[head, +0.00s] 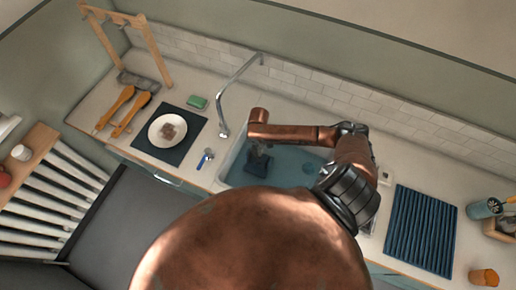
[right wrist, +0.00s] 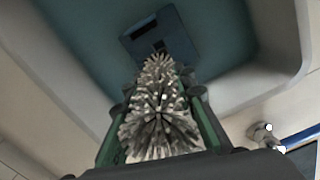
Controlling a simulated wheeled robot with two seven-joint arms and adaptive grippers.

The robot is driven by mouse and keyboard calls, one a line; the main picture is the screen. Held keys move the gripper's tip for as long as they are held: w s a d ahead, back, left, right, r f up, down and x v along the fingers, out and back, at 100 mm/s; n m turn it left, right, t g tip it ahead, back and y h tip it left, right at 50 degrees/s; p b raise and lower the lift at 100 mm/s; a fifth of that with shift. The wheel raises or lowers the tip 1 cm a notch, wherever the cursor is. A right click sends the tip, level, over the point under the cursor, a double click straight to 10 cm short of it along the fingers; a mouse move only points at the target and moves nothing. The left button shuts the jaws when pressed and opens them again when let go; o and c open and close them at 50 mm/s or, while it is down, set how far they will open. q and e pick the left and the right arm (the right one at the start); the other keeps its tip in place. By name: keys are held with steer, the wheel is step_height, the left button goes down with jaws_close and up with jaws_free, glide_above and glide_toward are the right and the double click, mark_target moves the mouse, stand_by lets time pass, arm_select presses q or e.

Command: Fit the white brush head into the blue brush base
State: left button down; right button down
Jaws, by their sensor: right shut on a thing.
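My right gripper (head: 258,166) reaches down over the left part of the sink. In the right wrist view its fingers (right wrist: 160,105) are shut on the brush head (right wrist: 160,125), whose pale grey-white bristles point toward the camera. The far end of the brush head is hidden. A small blue and white piece (head: 206,158), which looks like the blue brush base, is on the counter just left of the sink, apart from the gripper. A blue part with a shiny fitting (right wrist: 262,133) shows at the right wrist view's lower right; I cannot tell if it is the same piece. My left gripper is out of view.
The sink (head: 235,172) has a blue-green inside and a tall curved tap (head: 238,76) behind it. A dark rectangular shape (right wrist: 158,40) lies beyond the brush head. A plate (head: 167,132) on a dark mat (head: 152,152), a green sponge (head: 197,102) and a ribbed blue mat (head: 420,235) occupy the counter.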

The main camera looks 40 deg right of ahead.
step_height(320, 180, down, 2)
steer(key=shift+f+b, duration=0.1)
steer(key=shift+b, duration=0.95)
step_height(320, 180, down, 2)
steer(key=b, duration=0.2)
steer(key=shift+f+b, duration=0.15)
steer(key=shift+b, duration=0.25)
steer(key=shift+f+b, duration=0.35)
steer(key=shift+f, duration=0.8)
steer(key=shift+s+p, duration=0.1)
steer(key=shift+p, duration=0.45)
steer(key=shift+f+p, duration=0.15)
steer(key=shift+p, duration=0.65)
steer(key=shift+f, duration=1.35)
stand_by(2.2)
